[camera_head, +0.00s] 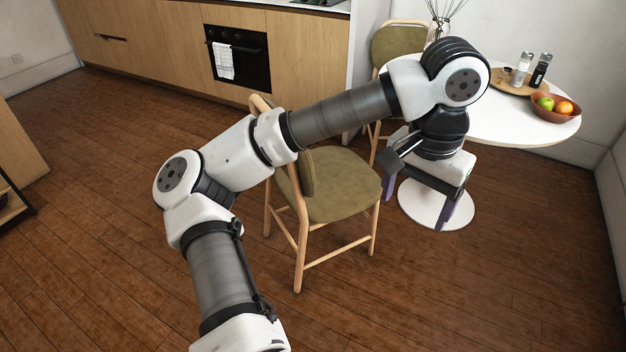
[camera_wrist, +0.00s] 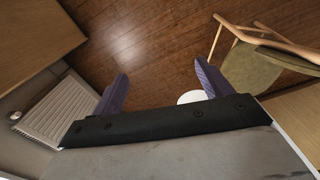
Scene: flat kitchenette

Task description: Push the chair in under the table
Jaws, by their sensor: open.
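The wooden chair with an olive seat (camera_head: 345,190) stands upright on the floor, left of the round white table (camera_head: 500,125) and apart from it. Its backrest is on the left, partly hidden by my arm, and its seat faces the table. My gripper (camera_head: 417,203) points down in front of the table's near edge, to the right of the chair. Its purple fingers are spread with nothing between them. In the wrist view the gripper (camera_wrist: 161,86) is also open, and part of the chair (camera_wrist: 252,68) shows at the right.
A second olive chair (camera_head: 394,44) stands behind the table. A fruit bowl (camera_head: 556,107), a wooden tray with shakers and a vase are on the tabletop. The table's round white base (camera_head: 463,214) is on the floor. Floor in front and left is clear. A radiator (camera_wrist: 62,112) shows in the wrist view.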

